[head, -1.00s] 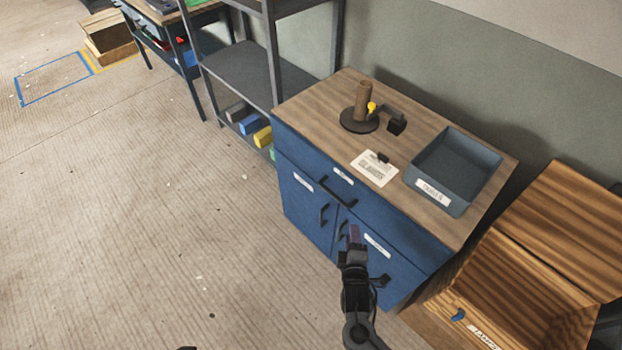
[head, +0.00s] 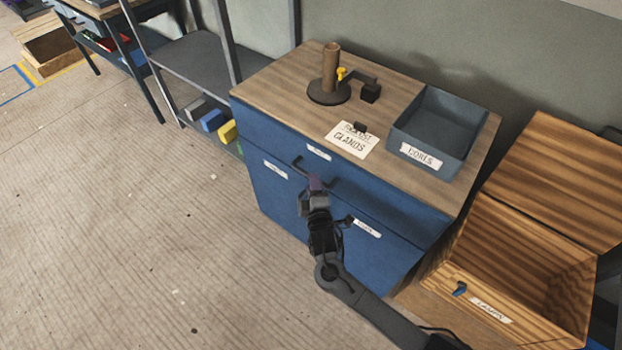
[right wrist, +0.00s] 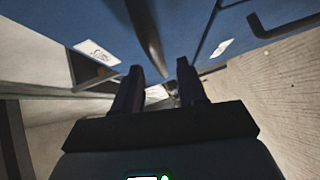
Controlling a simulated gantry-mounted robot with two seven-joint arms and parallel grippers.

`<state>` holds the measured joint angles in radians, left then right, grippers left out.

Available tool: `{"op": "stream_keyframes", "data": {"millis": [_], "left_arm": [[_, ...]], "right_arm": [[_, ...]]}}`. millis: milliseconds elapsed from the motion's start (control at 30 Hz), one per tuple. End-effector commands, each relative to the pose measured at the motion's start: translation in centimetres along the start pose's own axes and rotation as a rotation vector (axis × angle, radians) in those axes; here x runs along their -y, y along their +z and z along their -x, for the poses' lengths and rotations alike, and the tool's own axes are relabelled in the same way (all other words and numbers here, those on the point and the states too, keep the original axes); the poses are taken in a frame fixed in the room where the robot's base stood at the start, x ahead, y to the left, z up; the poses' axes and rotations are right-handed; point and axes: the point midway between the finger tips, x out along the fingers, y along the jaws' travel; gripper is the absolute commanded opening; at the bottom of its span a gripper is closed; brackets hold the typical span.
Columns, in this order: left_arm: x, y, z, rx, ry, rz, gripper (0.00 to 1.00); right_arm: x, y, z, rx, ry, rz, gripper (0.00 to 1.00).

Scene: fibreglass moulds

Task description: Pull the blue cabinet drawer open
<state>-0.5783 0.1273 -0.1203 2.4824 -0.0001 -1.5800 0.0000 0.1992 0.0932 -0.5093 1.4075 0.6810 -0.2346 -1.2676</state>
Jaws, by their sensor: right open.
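The blue cabinet (head: 275,190) stands in the middle of the head view under a wooden top. Its upper drawer (head: 385,207) looks shut, with the front flush. The dark drawer handle (head: 300,164) is partly hidden by my right gripper (head: 315,183), which is at the handle in the head view. In the right wrist view, my open right gripper (right wrist: 159,68) has a dark handle bar (right wrist: 145,35) running down between its two fingertips. I cannot tell whether a finger touches the bar. My left gripper is not in view.
On the top stand a grey bin (head: 436,130), a label card (head: 351,140) and a round stand with a brown tube (head: 331,68). An open wooden crate (head: 520,265) is close on the right. A grey shelf (head: 190,65) is at the left. The floor in front is clear.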

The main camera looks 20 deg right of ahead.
Motion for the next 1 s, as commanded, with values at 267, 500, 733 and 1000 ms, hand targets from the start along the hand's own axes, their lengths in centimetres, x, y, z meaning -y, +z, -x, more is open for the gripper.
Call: {"op": "stream_keyframes", "data": {"millis": [267,500,733,1000], "left_arm": [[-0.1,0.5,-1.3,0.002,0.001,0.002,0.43],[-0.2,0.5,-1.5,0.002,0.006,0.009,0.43],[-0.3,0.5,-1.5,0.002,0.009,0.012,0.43],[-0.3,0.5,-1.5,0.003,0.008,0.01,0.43]], "right_arm": [[0.1,0.0,-3.5,0.0,0.0,-0.001,0.41],[0.0,0.0,-4.4,0.0,-0.001,-0.002,0.41],[0.0,0.0,-4.4,0.0,-0.001,-0.002,0.41],[0.0,0.0,-4.4,0.0,-0.001,-0.001,0.0]]}}
